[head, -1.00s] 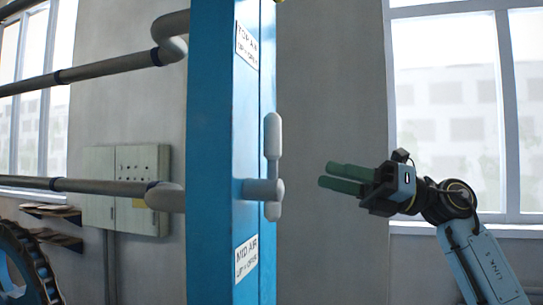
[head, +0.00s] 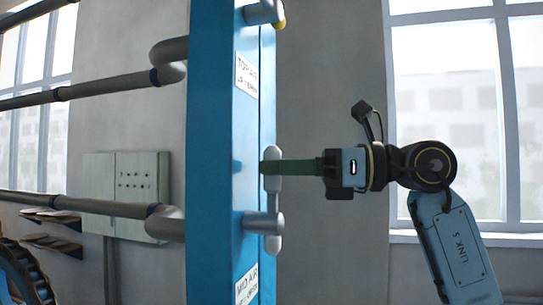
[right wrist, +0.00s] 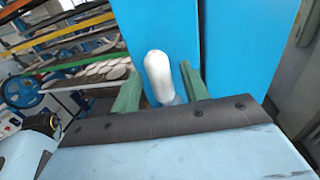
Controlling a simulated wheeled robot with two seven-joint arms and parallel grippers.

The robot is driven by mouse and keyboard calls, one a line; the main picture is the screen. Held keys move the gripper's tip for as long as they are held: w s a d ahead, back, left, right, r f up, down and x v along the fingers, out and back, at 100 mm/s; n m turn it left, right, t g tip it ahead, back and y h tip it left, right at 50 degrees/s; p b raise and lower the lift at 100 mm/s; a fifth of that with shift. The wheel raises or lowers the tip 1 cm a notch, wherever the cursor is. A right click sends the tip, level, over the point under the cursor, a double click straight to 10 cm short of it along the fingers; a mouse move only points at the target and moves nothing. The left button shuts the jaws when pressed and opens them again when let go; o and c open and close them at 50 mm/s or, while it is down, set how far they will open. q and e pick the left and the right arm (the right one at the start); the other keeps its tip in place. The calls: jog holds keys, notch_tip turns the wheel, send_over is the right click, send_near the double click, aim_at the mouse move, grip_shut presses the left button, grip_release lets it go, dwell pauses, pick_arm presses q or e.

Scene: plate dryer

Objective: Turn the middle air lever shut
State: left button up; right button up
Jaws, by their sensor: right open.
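The middle air lever (head: 273,190) is a pale grey handle on a round pivot on the side of the blue post. Its long end points straight up. A white label (head: 246,288) reading MID AIR is below it. My right gripper (head: 266,167) comes in level from the right, with its green fingers at the upper part of the handle. My left gripper is not in view.
The blue post (head: 215,150) rises directly beside the fingers. Another valve fitting (head: 264,12) sits above, near a TOP AIR label (head: 246,76). Grey pipes (head: 100,205) run left from the post. A grey box (head: 130,185) hangs on the wall.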

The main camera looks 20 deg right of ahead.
jog(key=shift+x, duration=0.95)
jog(key=shift+c, duration=0.3)
grip_shut()
